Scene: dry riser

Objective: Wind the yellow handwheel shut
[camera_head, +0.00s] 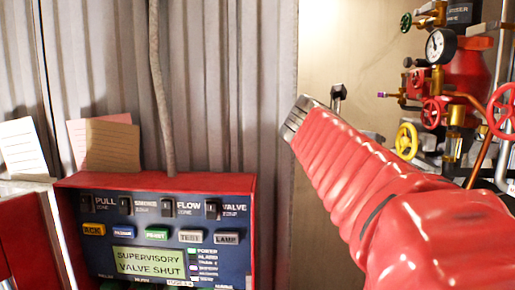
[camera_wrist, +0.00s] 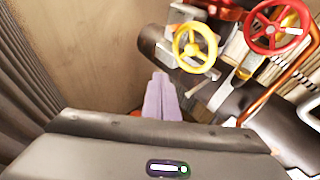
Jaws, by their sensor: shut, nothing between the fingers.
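The yellow handwheel (camera_head: 405,141) is on the pipework at the right of the head view, just beyond my red-sleeved arm. It is a small spoked wheel. In the wrist view the yellow handwheel (camera_wrist: 195,47) is near the top, right of centre, facing the camera. My gripper (camera_wrist: 160,76) shows as two pale lilac fingers pressed together, with nothing between them. The fingertips are below and left of the wheel in the picture and appear apart from it. In the head view the fingers cannot be made out.
Red handwheels (camera_head: 502,108) sit right of the yellow one, with a pressure gauge (camera_head: 440,46) and a green handwheel (camera_head: 405,22) above. A copper pipe (camera_wrist: 292,68) runs beside them. A red-framed panel (camera_head: 155,235) reads "SUPERVISORY VALVE SHUT". Bare wall lies left of the pipework.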

